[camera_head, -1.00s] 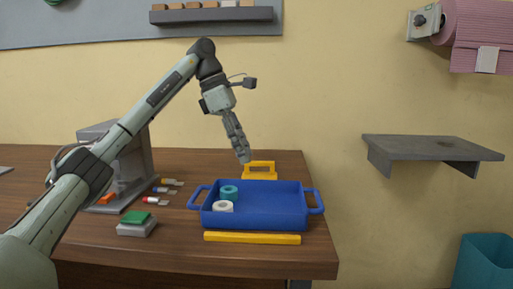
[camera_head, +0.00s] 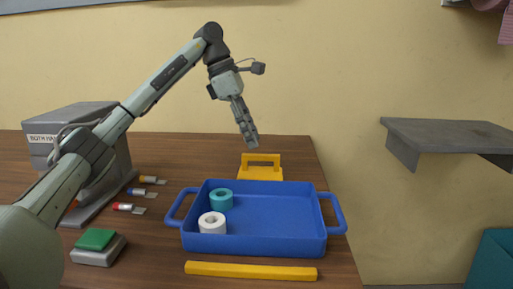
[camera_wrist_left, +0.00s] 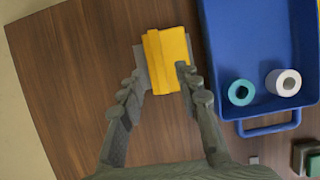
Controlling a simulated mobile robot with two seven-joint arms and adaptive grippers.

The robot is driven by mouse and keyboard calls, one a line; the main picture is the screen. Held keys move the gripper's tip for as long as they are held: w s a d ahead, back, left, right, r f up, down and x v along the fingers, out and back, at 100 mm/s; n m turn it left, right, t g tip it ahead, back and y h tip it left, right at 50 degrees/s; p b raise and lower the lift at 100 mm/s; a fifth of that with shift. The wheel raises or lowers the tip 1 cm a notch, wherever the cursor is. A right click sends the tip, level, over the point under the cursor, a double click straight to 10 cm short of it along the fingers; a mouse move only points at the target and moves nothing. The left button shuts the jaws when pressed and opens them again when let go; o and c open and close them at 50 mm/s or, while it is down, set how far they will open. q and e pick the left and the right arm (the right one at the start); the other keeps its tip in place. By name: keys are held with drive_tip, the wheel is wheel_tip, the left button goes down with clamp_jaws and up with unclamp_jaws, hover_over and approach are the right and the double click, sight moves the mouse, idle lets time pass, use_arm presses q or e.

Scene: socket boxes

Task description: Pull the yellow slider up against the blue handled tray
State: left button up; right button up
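The yellow slider (camera_head: 262,160), with an upright handle, stands behind the far wall of the blue handled tray (camera_head: 270,243); its lower part is hidden there in the head view. In the left wrist view the slider (camera_wrist_left: 166,62) lies on a grey plate, with a narrow strip of wood between it and the tray (camera_wrist_left: 225,45). My left gripper (camera_head: 250,140) points down above the slider. In the left wrist view its fingers (camera_wrist_left: 160,88) are spread, one on each side of the slider; contact cannot be told. My right gripper is not in view.
The tray holds a teal roll (camera_head: 221,199) and a white roll (camera_head: 212,223). A yellow bar (camera_head: 250,271) lies along its near side. A grey box with a green top (camera_head: 97,240), several coloured small parts (camera_head: 128,207) and a grey machine (camera_head: 85,130) stand left.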

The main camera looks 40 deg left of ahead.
sight(260, 155)
use_arm(q)
drive_tip(key=shift+x, duration=1.95)
clamp_jaws()
